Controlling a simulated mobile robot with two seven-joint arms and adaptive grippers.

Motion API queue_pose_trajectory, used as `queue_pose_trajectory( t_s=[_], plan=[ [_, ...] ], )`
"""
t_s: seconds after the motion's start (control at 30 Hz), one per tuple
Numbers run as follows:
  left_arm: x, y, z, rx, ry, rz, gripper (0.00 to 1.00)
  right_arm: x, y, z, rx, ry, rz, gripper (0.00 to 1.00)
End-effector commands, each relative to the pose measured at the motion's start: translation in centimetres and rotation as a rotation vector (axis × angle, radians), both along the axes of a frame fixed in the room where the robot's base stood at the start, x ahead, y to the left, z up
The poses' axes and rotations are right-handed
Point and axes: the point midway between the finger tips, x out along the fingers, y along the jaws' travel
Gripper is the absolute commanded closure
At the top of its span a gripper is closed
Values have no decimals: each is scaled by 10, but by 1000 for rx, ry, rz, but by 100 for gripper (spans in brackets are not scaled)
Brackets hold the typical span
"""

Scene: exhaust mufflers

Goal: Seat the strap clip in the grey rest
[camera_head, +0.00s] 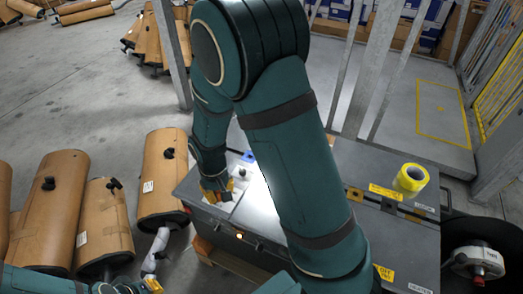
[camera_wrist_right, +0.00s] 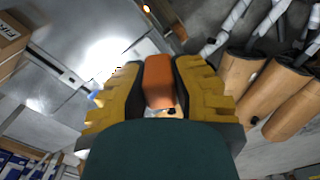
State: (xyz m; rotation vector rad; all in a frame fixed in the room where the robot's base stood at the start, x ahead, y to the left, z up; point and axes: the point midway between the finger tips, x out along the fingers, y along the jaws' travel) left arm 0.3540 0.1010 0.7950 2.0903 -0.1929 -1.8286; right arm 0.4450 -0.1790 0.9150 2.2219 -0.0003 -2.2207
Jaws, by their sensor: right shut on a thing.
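My right gripper (camera_head: 216,190) is over the left end of the dark workbench, near its front edge. In the right wrist view its yellow fingers (camera_wrist_right: 160,90) are shut on an orange block-like piece (camera_wrist_right: 159,78), which I take to be the strap clip. A small dark and pale part (camera_wrist_right: 170,110) shows just below the piece; I cannot tell what it is. I cannot make out the grey rest for certain; the gripper and arm hide part of the bench top. My left gripper (camera_head: 150,285) is low at the left, partly visible, its finger opening unclear.
The dark workbench (camera_head: 400,245) carries a yellow tape roll (camera_head: 410,178) at the right. A small blue item (camera_head: 249,157) lies near the gripper. Brown wrapped mufflers (camera_head: 160,180) stand on the floor at left. Metal posts (camera_head: 375,65) rise behind the bench.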

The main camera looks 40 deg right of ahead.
Motion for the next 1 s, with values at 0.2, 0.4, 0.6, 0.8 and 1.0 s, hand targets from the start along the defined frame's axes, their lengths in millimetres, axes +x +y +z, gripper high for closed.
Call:
queue_pose_trajectory(
  t_s=[0.2,0.4,0.6,0.8,1.0],
  plan=[
    [0,0,-1,0,-1,0,100,0,0,-1,0,0,0,100],
    [0,0,-1,0,-1,0,100,0,0,-1,0,0,-1,100],
    [0,0,-3,0,1,-1,100,13,-13,-7,-3,-1,-142,100],
    [-2,0,-9,-1,5,-4,100,53,-60,-27,-10,-2,-629,100],
    [-4,-1,-16,-2,10,-8,100,89,-123,-51,-14,-4,-1213,100]
  ],
)
